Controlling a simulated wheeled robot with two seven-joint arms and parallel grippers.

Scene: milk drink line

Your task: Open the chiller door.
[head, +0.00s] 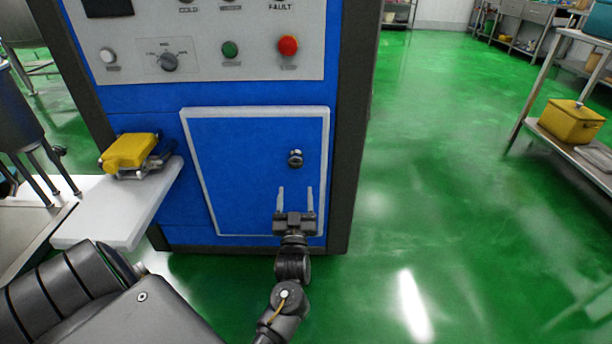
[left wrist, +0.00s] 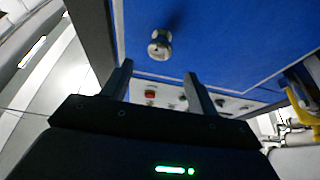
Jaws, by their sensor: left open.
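The chiller door is a blue panel (head: 230,160) with a light grey frame, low on the blue cabinet, and it looks shut. A round metal knob (head: 295,158) sits on its right side. My left gripper (head: 295,190) is open and empty, its two fingers pointing up toward the knob from just below it in the head view. In the left wrist view the knob (left wrist: 160,46) stands beyond the fingertips, roughly between them and apart from them. The blue door (left wrist: 205,30) fills the top of that view. My right gripper is not in view.
Above the door is a control panel (head: 200,75) with a red button (head: 288,45), a green button (head: 230,49) and a dial. A white shelf (head: 110,215) with a yellow object (head: 130,152) juts out at the left. Green floor (head: 440,200) is open at the right.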

